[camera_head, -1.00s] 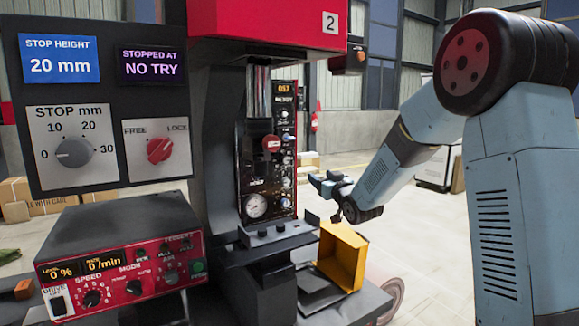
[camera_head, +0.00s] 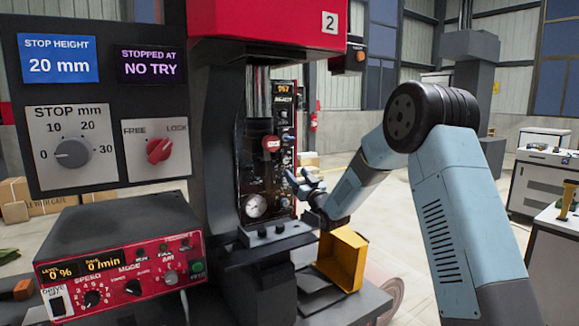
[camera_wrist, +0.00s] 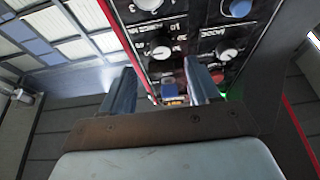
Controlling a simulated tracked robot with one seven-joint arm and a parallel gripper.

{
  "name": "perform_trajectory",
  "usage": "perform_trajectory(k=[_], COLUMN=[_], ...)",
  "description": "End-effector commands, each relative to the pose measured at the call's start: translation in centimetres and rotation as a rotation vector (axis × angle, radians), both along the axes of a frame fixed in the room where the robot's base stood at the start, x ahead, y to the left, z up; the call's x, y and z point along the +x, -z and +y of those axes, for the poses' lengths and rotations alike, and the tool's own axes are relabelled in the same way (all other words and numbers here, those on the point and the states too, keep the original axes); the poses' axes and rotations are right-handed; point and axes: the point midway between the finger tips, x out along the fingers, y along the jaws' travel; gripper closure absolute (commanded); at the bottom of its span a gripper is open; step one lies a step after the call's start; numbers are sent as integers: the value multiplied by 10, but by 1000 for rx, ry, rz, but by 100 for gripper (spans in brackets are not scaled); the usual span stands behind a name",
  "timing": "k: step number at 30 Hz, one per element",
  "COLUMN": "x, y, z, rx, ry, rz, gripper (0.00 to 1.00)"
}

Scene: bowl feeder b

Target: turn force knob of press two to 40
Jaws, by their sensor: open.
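Press two (camera_head: 265,22) is red and black with a "2" label, in the middle of the head view. A narrow black control panel (camera_head: 284,110) with an orange display and several small knobs stands inside its frame. My gripper (camera_head: 300,180) is at the right edge of this panel, its fingers pointing at it. In the wrist view my gripper (camera_wrist: 160,85) is open and empty, its two fingers apart. Beyond them are a white knob (camera_wrist: 161,50) and another white knob (camera_wrist: 228,54) on the panel.
A yellow bin (camera_head: 343,257) stands below my gripper. A pressure gauge (camera_head: 256,206) is low on the press. A stop-height board (camera_head: 95,110) and a red feeder control box (camera_head: 120,255) are at left.

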Motion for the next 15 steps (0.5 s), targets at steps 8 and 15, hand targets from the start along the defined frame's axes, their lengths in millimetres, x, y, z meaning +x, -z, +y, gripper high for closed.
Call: perform_trajectory(k=[8,15], x=[35,51], y=[-18,-26], z=[25,36], rx=[1,0], ry=[0,0], rz=[-1,0], gripper=[39,39])
